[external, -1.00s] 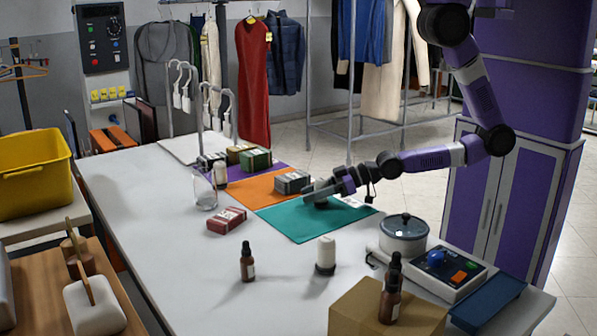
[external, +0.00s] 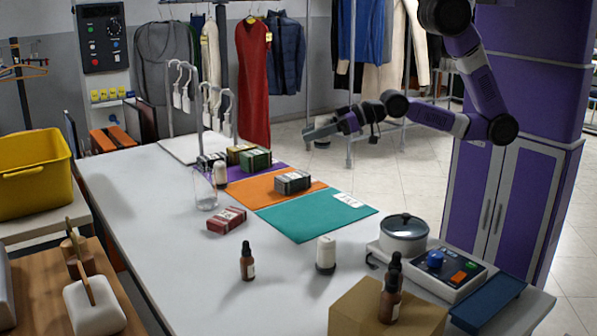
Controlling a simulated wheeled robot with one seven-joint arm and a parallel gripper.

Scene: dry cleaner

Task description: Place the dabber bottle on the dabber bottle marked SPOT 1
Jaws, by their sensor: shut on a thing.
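My gripper (external: 320,133) is raised in the air beyond the far side of the table, in front of the clothes racks. It is shut on a small pale and dark dabber bottle (external: 322,144), mostly hidden by the fingers. A dabber bottle with a white body and dark base (external: 326,254) stands upright on the bare white table near the front. Another similar white and dark bottle (external: 220,174) stands at the back by the purple mat. No SPOT 1 marking is readable on either.
A teal mat (external: 310,218) with a white tag is otherwise bare. Grey boxes (external: 292,181) sit on the orange mat (external: 262,190). A red box (external: 227,220), a clear glass (external: 205,192), a brown dropper bottle (external: 247,262), a cardboard box (external: 370,312) and a lidded pot (external: 403,235) stand around.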

